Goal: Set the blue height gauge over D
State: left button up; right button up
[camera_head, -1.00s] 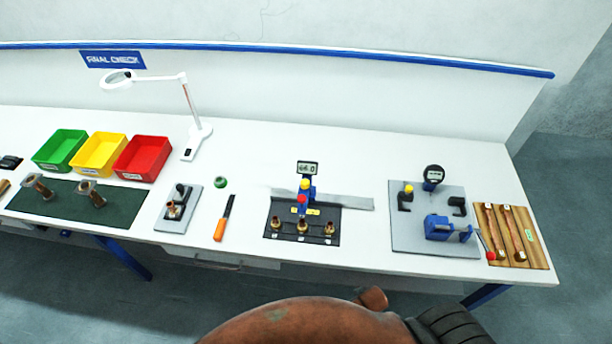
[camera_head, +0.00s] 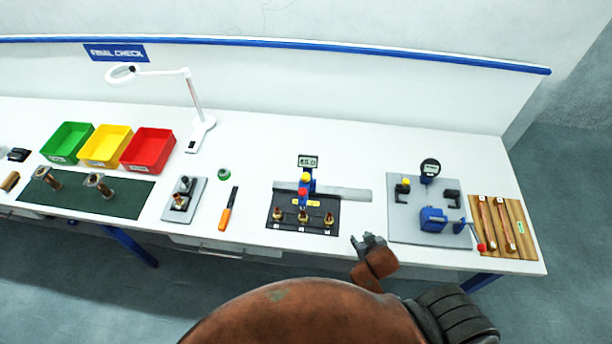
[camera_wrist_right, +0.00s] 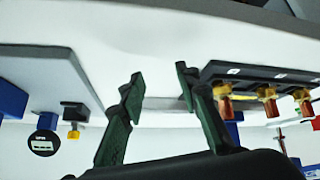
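The blue height gauge (camera_head: 306,186) stands upright at the back of a black plate (camera_head: 274,222), with a small display (camera_head: 308,162) on top and red and yellow knobs. Brass fittings (camera_head: 303,217) stand in a row along the plate's front, behind small white labels. I cannot read a D. The fittings show upside down in the right wrist view (camera_wrist_right: 266,98), with part of the blue gauge (camera_wrist_right: 232,131) behind them. My right gripper (camera_head: 373,239) is at the bench's front edge, right of the plate. Its fingers (camera_wrist_right: 158,82) are open and empty. My left gripper is out of view.
A grey plate (camera_head: 404,228) with a round dial and blue clamp stands to the right, beside a wooden board (camera_head: 526,245). An orange-handled tool (camera_head: 226,216) and a small grey fixture (camera_head: 190,211) lie left. Bare bench shows between the black and grey plates.

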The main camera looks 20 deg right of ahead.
jog(key=w+r+t, duration=0.1)
jog(key=w, duration=0.1)
jog(key=w+r+t, duration=0.1)
jog(key=w, duration=0.1)
jog(key=w+d+r+t, duration=0.1)
jog(key=w, duration=0.1)
jog(key=shift+w+d+r+h, duration=0.1)
jog(key=shift+w+r+h, duration=0.2)
jog(key=shift+r, duration=0.05)
jog(key=w+a+r+t+y, duration=0.1)
jog(key=w+a+r+t, duration=0.1)
jog(key=w+r+t, duration=0.3)
jog(key=n+t+y+p, duration=0.1)
jog(key=n+t+y, duration=0.1)
jog(key=n+y, duration=0.3)
send_near(308, 180)
jog(key=w+m+y, duration=0.1)
jog(key=w, duration=0.3)
jog(key=shift+w+y, duration=0.1)
jog(key=shift+y, duration=0.2)
jog(key=p+x, duration=0.1)
jog(key=x, duration=0.6)
jog(key=shift+w+p, duration=0.25)
jog(key=shift+p, duration=0.1)
grip_shut()
jog(key=shift+a, duration=0.15)
